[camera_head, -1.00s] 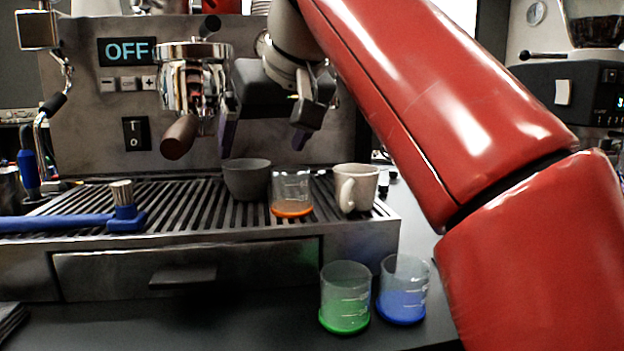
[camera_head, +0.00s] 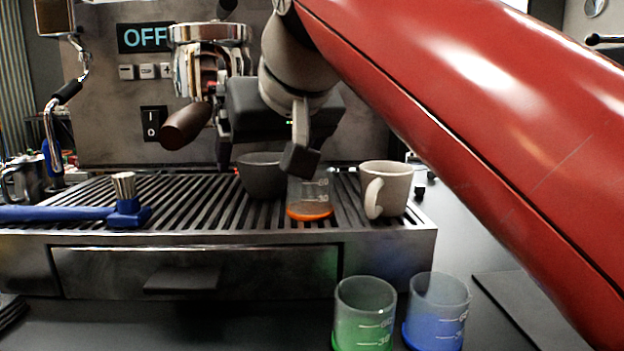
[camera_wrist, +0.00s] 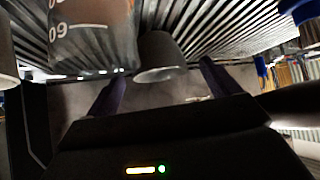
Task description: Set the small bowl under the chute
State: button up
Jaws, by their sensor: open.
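The small dark grey bowl (camera_head: 261,180) stands upright on the slatted drip tray of the brewer, and it also shows in the wrist view (camera_wrist: 160,52). My gripper (camera_head: 261,157) is open and empty at the height of the bowl's rim. In the wrist view its two fingers (camera_wrist: 162,86) lie to either side of the bowl, apart from it. In the head view the right finger hides part of the orange-bottomed beaker (camera_head: 310,211). I cannot make out a chute in these views.
The beaker stands close right of the bowl, then a beige mug (camera_head: 396,188). A blue brush (camera_head: 126,205) lies on the tray's left. The portafilter (camera_head: 188,125) hangs above. Green (camera_head: 364,315) and blue (camera_head: 437,312) beakers stand in front. The tray's middle left is clear.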

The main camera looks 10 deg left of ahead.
aim_at(264, 162)
jog(key=x, duration=0.3)
jog(key=shift+a, duration=0.1)
jog(key=c, duration=1.2)
jog(key=shift+r, duration=0.1)
jog(key=shift+r, duration=0.1)
jog(key=shift+r+p, duration=0.65)
jog(key=shift+p, duration=0.15)
jog(key=shift+r, duration=0.15)
